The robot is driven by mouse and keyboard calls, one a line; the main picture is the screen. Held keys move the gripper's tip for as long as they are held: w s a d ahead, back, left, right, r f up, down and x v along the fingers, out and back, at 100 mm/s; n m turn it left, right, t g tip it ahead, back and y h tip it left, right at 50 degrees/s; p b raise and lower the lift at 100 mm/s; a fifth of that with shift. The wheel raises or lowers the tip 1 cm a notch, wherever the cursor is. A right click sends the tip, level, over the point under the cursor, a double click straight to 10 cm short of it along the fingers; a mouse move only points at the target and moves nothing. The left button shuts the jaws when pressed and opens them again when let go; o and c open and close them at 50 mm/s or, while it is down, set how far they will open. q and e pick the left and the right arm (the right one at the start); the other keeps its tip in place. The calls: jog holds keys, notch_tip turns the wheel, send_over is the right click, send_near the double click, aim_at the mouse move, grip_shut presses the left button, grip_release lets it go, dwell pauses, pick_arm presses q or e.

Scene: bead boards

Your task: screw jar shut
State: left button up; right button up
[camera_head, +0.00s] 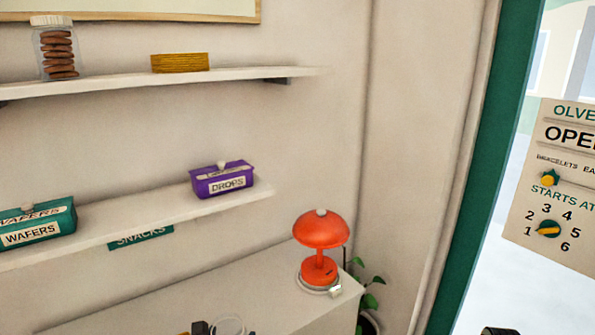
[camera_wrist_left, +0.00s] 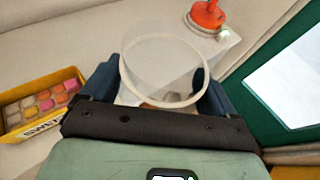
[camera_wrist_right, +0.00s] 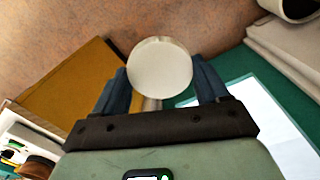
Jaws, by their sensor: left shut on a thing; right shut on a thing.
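A clear round jar (camera_wrist_left: 165,58) with a pale rim stands between the fingers of my left gripper (camera_wrist_left: 158,88) in the left wrist view. The gripper is shut on its sides. I look into its open mouth, with no lid on it. My right gripper (camera_wrist_right: 161,76) is shut on a round, cream-white lid (camera_wrist_right: 160,58) in the right wrist view. In the head view only the jar's rim (camera_head: 228,323) shows at the bottom edge, beside a dark gripper tip. The lid is not seen in the head view.
A red lamp (camera_head: 320,250) stands on the white counter (camera_head: 235,285), with a plant (camera_head: 366,298) beside it. Shelves hold a purple box (camera_head: 222,180), a green box (camera_head: 32,224) and a cookie jar (camera_head: 57,50). A yellow tray (camera_wrist_left: 40,108) of coloured pieces lies left of the jar.

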jog(key=shift+w, duration=0.1)
pick_arm(q)
notch_tip(320, 180, down, 14)
jog(key=s+a+n+y, duration=0.1)
jog(key=s+a, duration=0.1)
jog(key=shift+a+n+y, duration=0.15)
jog(key=shift+n+y, duration=0.15)
jog(key=shift+y, duration=0.1)
pick_arm(e)
jog(key=w+a+f+n, duration=0.1)
jog(key=a+f+n, duration=0.2)
jog(key=a+n, duration=0.5)
jog(key=w+a+f+n, duration=0.2)
jog(key=a+n, duration=0.5)
jog(key=a, duration=0.6)
jog(key=shift+w+f+n, duration=0.3)
jog(key=shift+f+n, duration=0.1)
jog(key=shift+f, duration=0.5)
pick_arm(q)
jog(key=shift+f, duration=0.15)
pick_arm(e)
jog(key=shift+a, duration=0.1)
pick_arm(q)
jog(key=w+d+f+m+g+h, duration=0.2)
jog(key=d+m+h, duration=0.6)
jog(key=d, duration=0.5)
jog(key=shift+d+f+g+h, duration=0.25)
jog(key=shift+f+g+h, duration=0.2)
jog(key=shift+f, duration=0.45)
jog(key=shift+s, duration=0.1)
